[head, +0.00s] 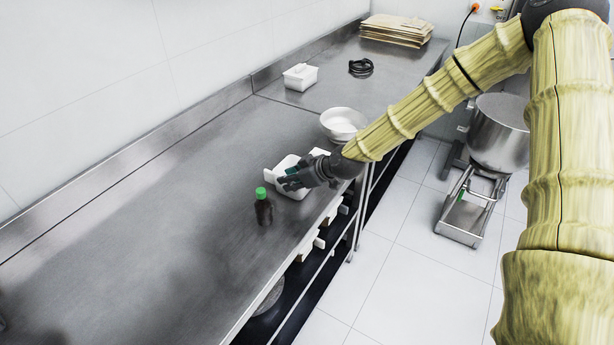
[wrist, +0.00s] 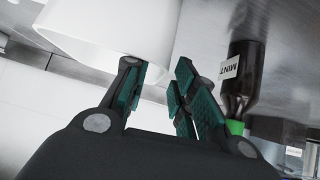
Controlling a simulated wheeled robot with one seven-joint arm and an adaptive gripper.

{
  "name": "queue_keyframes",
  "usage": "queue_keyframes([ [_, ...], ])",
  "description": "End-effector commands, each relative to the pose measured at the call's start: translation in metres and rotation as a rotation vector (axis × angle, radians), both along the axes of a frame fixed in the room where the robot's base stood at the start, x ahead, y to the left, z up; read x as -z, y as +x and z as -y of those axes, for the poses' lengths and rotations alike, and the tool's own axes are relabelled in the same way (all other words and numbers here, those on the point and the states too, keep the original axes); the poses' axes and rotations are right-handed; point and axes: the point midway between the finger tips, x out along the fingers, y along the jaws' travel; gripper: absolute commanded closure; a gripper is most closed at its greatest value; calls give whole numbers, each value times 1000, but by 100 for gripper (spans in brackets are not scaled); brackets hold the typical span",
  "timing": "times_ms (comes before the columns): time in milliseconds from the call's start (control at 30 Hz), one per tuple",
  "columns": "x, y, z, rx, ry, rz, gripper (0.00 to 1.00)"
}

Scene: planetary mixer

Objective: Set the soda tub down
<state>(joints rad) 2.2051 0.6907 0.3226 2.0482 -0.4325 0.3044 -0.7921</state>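A white tub (head: 292,190) is at my gripper over the steel counter, and the gripper covers part of it. It also shows in the wrist view, where its pale wall (wrist: 105,30) fills the top left. In the head view my gripper (head: 295,178) is at the tub's right side. No label shows on this tub, and I cannot tell whether its base touches the counter.
A dark bottle with a green cap (head: 263,208) stands close in front of the tub; its label reads MINT in the wrist view (wrist: 238,75). A white bowl (head: 342,121), another white tub (head: 300,78) and a black coil (head: 361,67) lie farther back. The counter's near left is clear.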

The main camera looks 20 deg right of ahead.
Motion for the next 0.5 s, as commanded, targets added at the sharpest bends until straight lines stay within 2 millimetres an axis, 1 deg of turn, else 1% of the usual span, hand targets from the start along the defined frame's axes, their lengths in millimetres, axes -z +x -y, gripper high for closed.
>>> queue_keyframes([
  [500, -31, -31, 22, 0, 1, 2, 73],
])
